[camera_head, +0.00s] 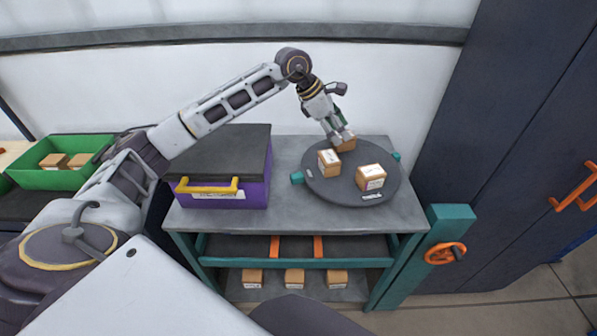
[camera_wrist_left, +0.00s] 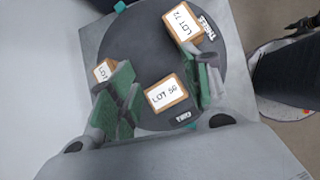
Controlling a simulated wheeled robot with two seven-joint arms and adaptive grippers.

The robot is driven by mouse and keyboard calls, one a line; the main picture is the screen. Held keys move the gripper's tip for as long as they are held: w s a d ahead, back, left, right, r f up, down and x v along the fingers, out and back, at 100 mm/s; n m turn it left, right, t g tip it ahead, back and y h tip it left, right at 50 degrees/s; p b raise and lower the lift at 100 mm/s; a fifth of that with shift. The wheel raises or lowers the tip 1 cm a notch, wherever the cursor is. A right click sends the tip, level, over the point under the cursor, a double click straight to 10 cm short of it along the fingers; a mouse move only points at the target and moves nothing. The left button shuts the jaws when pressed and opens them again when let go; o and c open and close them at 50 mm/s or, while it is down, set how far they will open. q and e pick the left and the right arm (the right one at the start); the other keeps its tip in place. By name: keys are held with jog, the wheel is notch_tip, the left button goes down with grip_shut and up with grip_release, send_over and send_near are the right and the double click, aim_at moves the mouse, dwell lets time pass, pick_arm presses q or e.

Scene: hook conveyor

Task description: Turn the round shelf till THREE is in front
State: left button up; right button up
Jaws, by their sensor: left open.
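The round shelf (camera_head: 345,193) is a dark grey disc on the table; it fills much of the left wrist view (camera_wrist_left: 150,50). The THREE label (camera_wrist_left: 207,27) lies at its rim beside the LOT 72 box (camera_wrist_left: 183,22). In the head view this label (camera_head: 372,196) is at the front, slightly right, before that box (camera_head: 370,178). A third box (camera_head: 346,144) sits at the back, partly hidden by my left gripper (camera_head: 338,138), which is open above the shelf's back part. My right gripper is out of view.
Teal pegs stick out of the shelf's left (camera_head: 297,178) and right (camera_head: 396,157) sides. A purple case (camera_head: 225,198) stands left on the table (camera_head: 290,212). A green crate (camera_head: 60,179) holds boxes further left. Dark cabinets stand right. Several boxes lie below the table.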

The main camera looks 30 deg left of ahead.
pick_arm(q)
jog(key=s+a+f+n+g+y, duration=0.1)
jog(key=s+a+f+g+y, duration=0.1)
jog(key=s+a+f+y, duration=0.3)
jog(key=r+n+g, duration=0.1)
jog(key=n+g, duration=0.1)
send_over(295, 175)
jog(key=shift+n+y, duration=0.3)
notch_tip(295, 175, down, 6)
jog(key=shift+d+f, duration=0.1)
notch_tip(295, 175, down, 6)
jog(key=shift+f+p, duration=0.1)
jog(key=shift+p, duration=0.4)
jog(key=shift+f, duration=0.65)
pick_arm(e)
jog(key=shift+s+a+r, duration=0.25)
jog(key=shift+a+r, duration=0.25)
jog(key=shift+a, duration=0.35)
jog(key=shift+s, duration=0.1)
